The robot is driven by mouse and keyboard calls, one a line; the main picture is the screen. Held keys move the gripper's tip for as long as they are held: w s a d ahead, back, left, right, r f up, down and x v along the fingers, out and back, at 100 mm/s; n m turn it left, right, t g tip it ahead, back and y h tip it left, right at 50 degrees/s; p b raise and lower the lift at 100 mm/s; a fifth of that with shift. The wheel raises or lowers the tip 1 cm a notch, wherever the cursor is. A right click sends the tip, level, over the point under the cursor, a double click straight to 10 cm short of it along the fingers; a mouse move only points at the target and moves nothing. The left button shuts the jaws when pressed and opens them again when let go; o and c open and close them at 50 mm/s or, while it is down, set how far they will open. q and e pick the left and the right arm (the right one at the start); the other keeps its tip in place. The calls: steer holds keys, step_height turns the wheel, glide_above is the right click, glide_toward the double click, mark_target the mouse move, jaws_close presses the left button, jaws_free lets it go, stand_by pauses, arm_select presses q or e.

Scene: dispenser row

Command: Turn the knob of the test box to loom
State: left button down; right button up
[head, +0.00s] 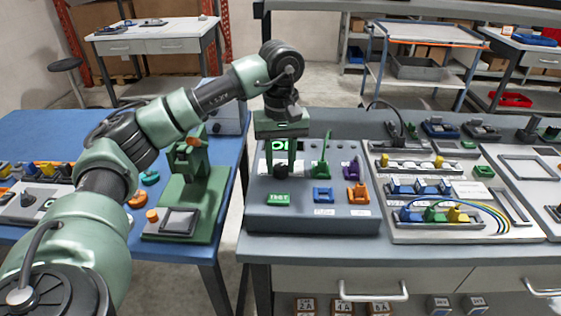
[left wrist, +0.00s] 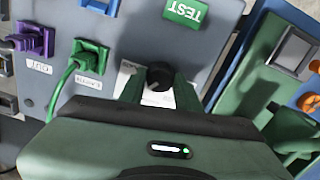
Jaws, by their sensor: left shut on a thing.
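The test box (head: 312,222) is a grey-blue panel on the grey bench in the head view. It has a green TEST button (head: 278,198), and a lit green display partly hidden by my gripper. Its black round knob (left wrist: 159,75) sits on a white label plate in the left wrist view, with the plate's markings too covered to read. My left gripper (left wrist: 158,88) reaches down from above, its green fingers on both sides of the knob and shut on it. It also shows in the head view (head: 281,164). My right gripper is not in view.
A green cable with its plug (head: 322,168), a purple plug (head: 352,169), and blue (head: 323,195) and orange (head: 358,193) sockets sit beside the knob. A green stand (head: 190,195) is on the blue bench to the left. A wired panel (head: 440,237) lies to the right.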

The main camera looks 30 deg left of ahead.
mark_target(281, 166)
arm_select(q)
steer(key=shift+r+m, duration=0.1)
steer(key=shift+m, duration=0.8)
steer(key=c, duration=1)
jaws_free()
step_height(281, 166, up, 6)
steer(key=shift+r, duration=0.9)
